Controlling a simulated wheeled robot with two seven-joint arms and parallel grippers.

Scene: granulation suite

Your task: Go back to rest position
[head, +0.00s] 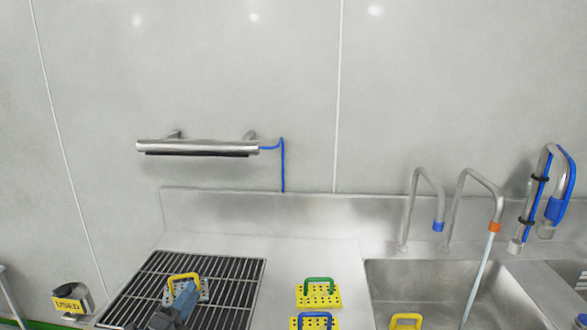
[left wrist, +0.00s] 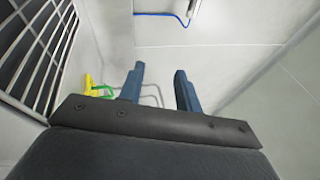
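My left gripper (head: 182,300) is at the bottom left of the head view, in front of the black grate (head: 225,290). In the left wrist view its two blue fingers (left wrist: 160,88) stand apart with nothing between them. A grey perforated plate with a yellow handle (head: 184,277) is on the grate, partly hidden behind the gripper. I cannot tell how far apart they are. My right gripper is not in either view.
Yellow perforated plates with a green handle (head: 318,281) and a blue handle (head: 315,316) lie on the steel counter. A sink (head: 400,280) with taps is to the right. A steel bar unit (head: 198,147) is on the wall. A "USED" bin (head: 72,304) stands at left.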

